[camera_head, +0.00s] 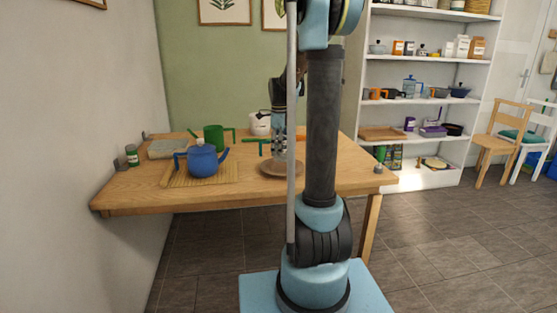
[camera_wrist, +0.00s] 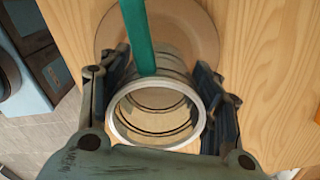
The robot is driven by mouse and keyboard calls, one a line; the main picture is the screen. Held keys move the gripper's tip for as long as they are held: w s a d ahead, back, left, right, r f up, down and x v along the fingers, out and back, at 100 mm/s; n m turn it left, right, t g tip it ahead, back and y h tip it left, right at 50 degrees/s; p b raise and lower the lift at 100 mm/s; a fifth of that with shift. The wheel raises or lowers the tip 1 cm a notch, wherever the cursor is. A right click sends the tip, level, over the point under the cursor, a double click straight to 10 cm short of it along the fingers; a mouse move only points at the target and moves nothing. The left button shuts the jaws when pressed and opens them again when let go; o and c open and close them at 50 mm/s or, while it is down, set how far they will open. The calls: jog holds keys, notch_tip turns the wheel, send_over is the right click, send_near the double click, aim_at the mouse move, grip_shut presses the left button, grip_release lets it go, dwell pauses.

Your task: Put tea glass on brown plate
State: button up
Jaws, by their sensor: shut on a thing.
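The tea glass (camera_wrist: 155,108) is a clear round glass with a pale rim, seen from above in the wrist view; in the head view it shows as a ribbed clear shape (camera_head: 279,146). A green strip, apparently its handle, reaches out from it. My gripper (camera_wrist: 158,100) is shut on the glass, one finger on each side; it also shows in the head view (camera_head: 279,127). The brown plate (camera_head: 282,169) lies on the table below the glass. In the wrist view the plate (camera_wrist: 108,32) is partly hidden behind it. I cannot tell if they touch.
A blue teapot (camera_head: 203,161) stands on a bamboo mat (camera_head: 222,178) left of the plate. A green pot (camera_head: 212,138), a white pot (camera_head: 260,124), a grey tray (camera_head: 168,149) and a small jar (camera_head: 132,156) are also on the table (camera_head: 135,193). My arm hides part of its right side.

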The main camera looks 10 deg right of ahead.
jog(key=shift+f, duration=2.2)
jog(key=o, duration=1.2)
jog(key=shift+c, duration=0.2)
